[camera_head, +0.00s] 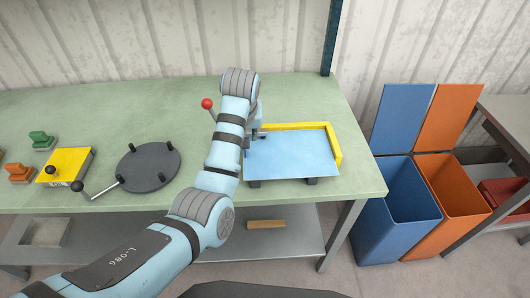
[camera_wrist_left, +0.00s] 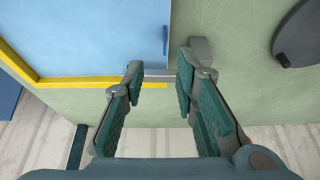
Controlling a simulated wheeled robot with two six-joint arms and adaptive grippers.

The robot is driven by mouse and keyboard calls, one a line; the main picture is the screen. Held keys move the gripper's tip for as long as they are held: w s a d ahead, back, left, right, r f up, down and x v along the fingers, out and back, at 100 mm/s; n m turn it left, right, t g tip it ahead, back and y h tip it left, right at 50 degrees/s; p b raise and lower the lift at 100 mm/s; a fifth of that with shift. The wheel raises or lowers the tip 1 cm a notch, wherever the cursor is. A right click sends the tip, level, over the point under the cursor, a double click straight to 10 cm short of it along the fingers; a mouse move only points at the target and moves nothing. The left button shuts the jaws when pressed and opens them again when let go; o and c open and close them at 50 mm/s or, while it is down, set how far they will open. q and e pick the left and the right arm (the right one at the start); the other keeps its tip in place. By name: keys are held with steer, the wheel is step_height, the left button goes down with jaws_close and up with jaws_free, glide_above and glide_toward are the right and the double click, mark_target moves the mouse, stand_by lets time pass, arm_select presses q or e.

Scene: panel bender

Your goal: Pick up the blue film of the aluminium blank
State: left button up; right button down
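The blue film (camera_head: 290,153) lies flat over the aluminium blank on the bench, inside a yellow angled stop. The film fills the upper left of the left wrist view (camera_wrist_left: 90,35), with a small darker blue tab (camera_wrist_left: 165,40) near its edge. A narrow grey strip (camera_wrist_left: 158,73) shows between the fingertips; I cannot tell if it is bare blank. My left gripper (camera_wrist_left: 160,84) is open and empty, just beyond the film's edge near the tab. In the head view my left arm reaches to the film's left side and partly hides the gripper. My right gripper is out of view.
A red-knobbed lever (camera_head: 207,104) stands beside my left arm. A dark round plate with pegs (camera_head: 149,167) and a yellow block (camera_head: 66,163) lie left on the green bench (camera_head: 330,95). A blue bin (camera_head: 400,215) and an orange bin (camera_head: 455,190) stand at the right.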

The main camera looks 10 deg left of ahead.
mark_target(266, 150)
arm_select(q)
steer(key=x, duration=0.9)
steer(key=shift+s+a+b, duration=0.25)
steer(key=shift+a+b, duration=0.05)
steer(key=shift+b, duration=0.05)
jaws_close()
